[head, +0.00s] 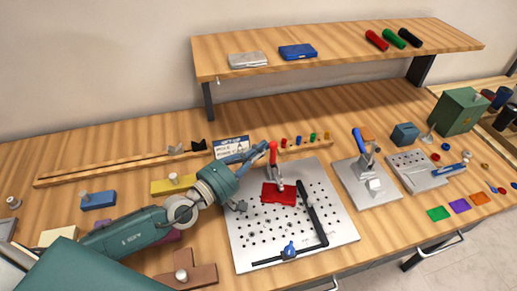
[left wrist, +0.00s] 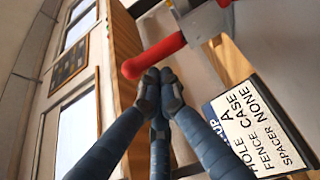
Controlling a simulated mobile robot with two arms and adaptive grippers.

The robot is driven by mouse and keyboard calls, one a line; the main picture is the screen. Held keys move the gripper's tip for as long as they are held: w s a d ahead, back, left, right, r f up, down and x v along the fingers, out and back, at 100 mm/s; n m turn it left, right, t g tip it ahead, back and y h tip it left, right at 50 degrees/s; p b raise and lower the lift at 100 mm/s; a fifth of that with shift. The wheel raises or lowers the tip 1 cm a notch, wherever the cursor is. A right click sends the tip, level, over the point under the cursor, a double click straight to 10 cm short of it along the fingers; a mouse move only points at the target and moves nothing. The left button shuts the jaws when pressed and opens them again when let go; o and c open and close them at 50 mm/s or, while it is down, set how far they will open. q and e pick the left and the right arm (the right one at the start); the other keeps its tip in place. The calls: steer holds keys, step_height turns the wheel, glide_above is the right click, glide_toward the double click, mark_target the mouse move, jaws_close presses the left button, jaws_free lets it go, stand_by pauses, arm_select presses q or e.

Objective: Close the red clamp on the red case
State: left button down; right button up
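The red case (head: 280,194) lies flat on the perforated metal plate (head: 250,256). The red clamp (head: 273,154) stands at the back edge of the case with its red handle pointing up. My left gripper (head: 263,149) is beside the upper handle, on its left. In the left wrist view the dark fingertips (left wrist: 160,83) are drawn together with nothing visible between them. The red handle (left wrist: 153,58) crosses just beyond the tips there; I cannot tell whether they touch it. My right gripper is not in view.
A label card (head: 231,146) stands behind the plate, close to my left gripper. A black fence (head: 313,213) lies on the plate's right side. A second plate with a blue-handled clamp (head: 359,142) stands to the right. A raised shelf (head: 345,57) spans the back.

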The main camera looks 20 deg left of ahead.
arm_select(q)
steer(key=shift+w+a+f+b, duration=0.1)
steer(key=shift+w+a+b, duration=0.25)
steer(key=s+a+b, duration=0.2)
steer(key=s+a, duration=0.1)
steer(key=s+a+b, duration=0.3)
steer(key=shift+s+a, duration=0.15)
steer(key=shift+s, duration=0.3)
stand_by(0.4)
